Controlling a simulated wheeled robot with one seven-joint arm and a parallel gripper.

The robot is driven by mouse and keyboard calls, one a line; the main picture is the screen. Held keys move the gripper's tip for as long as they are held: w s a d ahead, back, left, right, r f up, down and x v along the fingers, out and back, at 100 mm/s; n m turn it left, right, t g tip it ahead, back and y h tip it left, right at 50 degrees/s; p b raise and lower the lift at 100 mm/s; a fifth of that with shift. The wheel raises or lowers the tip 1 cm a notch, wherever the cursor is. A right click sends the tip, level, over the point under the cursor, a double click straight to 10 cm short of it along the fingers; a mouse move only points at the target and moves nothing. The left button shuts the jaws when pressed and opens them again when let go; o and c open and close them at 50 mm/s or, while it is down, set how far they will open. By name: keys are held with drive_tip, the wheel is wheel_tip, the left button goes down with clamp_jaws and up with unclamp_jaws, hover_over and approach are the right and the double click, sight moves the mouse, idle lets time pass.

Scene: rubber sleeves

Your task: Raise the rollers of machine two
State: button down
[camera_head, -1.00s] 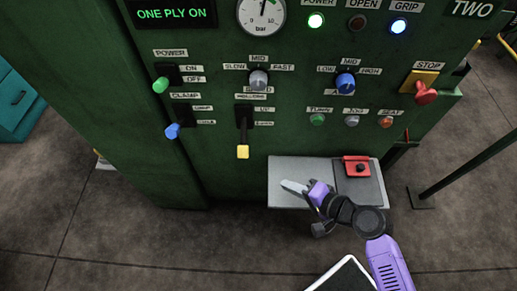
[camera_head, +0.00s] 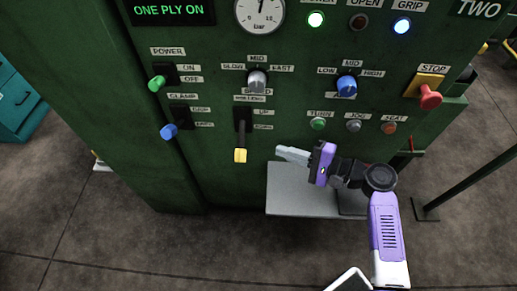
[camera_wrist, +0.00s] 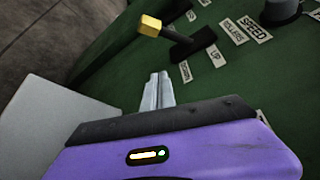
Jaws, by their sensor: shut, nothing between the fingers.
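The green machine marked TWO (camera_head: 225,120) fills the head view. Its rollers lever, with a yellow handle (camera_head: 240,155), hangs down from a black slot plate (camera_head: 243,119) labelled ROLLERS, with UP above and another label below.
A grey shelf (camera_head: 295,197) juts out below my gripper. Left of the lever are the blue clamp lever (camera_head: 168,131) and green power lever (camera_head: 156,83). Right are the knobs, small buttons (camera_head: 353,125) and red stop button (camera_head: 430,97). The display reads ONE PLY ON.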

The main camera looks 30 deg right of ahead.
sight(242, 141)
drive_tip(key=b+x, duration=0.1)
drive_tip(key=x, duration=0.9)
drive_tip(key=shift+s, duration=0.1)
drive_tip(key=shift+s+a+r+p, duration=0.25)
drive_tip(key=shift+s+a+r, duration=0.15)
drive_tip(key=shift+s+a, duration=0.25)
drive_tip(key=shift+s+a+r+p, duration=0.2)
drive_tip(key=shift+s+a+r, duration=0.15)
drive_tip(key=shift+s+a, duration=0.3)
drive_tip(key=shift+r+p, duration=0.15)
drive_tip(key=shift+p, duration=0.15)
